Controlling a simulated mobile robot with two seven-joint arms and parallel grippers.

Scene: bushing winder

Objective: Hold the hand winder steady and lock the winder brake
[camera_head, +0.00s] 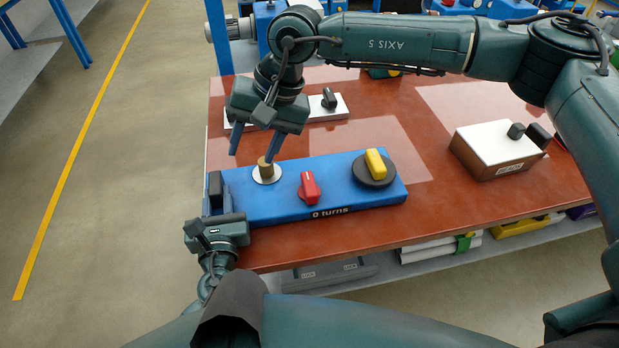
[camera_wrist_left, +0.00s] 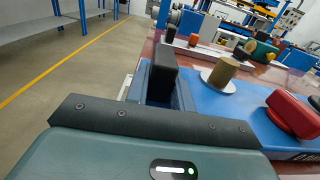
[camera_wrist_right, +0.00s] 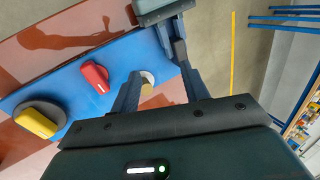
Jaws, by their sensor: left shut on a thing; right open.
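The hand winder is a blue base (camera_head: 330,206) marked "0 turns" on the red-brown table. A brass-coloured bushing (camera_head: 265,169) stands upright on its white disc, a red knob (camera_head: 309,188) sits mid-base, and a yellow handle (camera_head: 376,163) sits on a black disc at right. My left gripper (camera_head: 217,209) is shut on the black grip (camera_wrist_left: 162,72) at the base's left end. My right gripper (camera_head: 254,150) is open above the left part of the base, its fingertips near the bushing, which its finger partly hides in the right wrist view. No label shows which control is the brake.
A white-topped box (camera_head: 492,145) with dark knobs stands at the table's right. A white plate (camera_head: 324,108) with a black switch lies behind the winder. Bare table (camera_head: 420,190) shows between winder and box. My right arm crosses above the table's back.

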